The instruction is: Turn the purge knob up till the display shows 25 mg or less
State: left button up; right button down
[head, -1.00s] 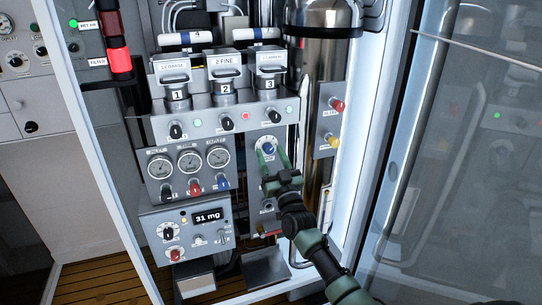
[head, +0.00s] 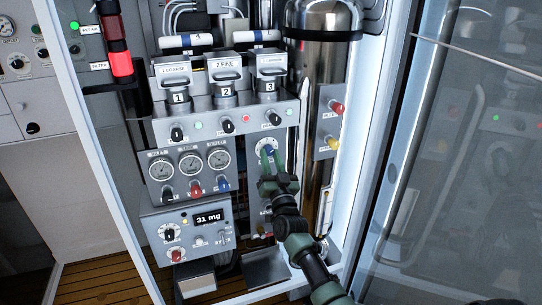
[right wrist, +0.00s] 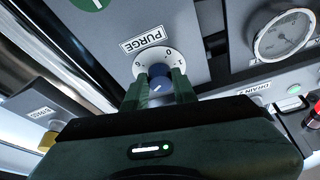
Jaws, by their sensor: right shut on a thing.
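The purge knob (right wrist: 158,82) is blue with a white dial around it, under a PURGE label in the right wrist view. In the head view the knob (head: 268,149) is partly covered by my fingers. My right gripper (right wrist: 158,92) is shut on the knob, one green finger on each side; it also shows in the head view (head: 270,160). The display (head: 209,218) on the lower left box reads 31 mg. My left gripper is not in view.
Three gauges (head: 190,163) with small knobs below them sit left of the purge panel. A steel cylinder (head: 322,90) stands at the right, beside red and yellow knobs (head: 336,107). A glass door (head: 460,170) stands to the right of the cabinet frame.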

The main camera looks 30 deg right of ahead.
jog(key=m+h+p, duration=0.1)
jog(key=m, duration=0.1)
jog(key=m+g+h, duration=0.1)
jog(key=m, duration=0.1)
jog(key=shift+a+r+m+p, duration=0.1)
jog(key=shift+a+m+p, duration=0.05)
jog(key=shift+m+p, duration=0.25)
jog(key=shift+a+m+g+h+p, duration=0.1)
jog(key=shift+m+g+h+p, duration=0.55)
jog(key=shift+m, duration=1.05)
jog(key=shift+g, duration=0.25)
jog(key=c, duration=1.1)
grip_release()
jog(key=v, duration=0.7)
jog(key=shift+s+a+b, duration=0.25)
jog(key=shift+s+b, duration=0.05)
jog(key=shift+b, duration=0.05)
jog(key=shift+f, duration=0.25)
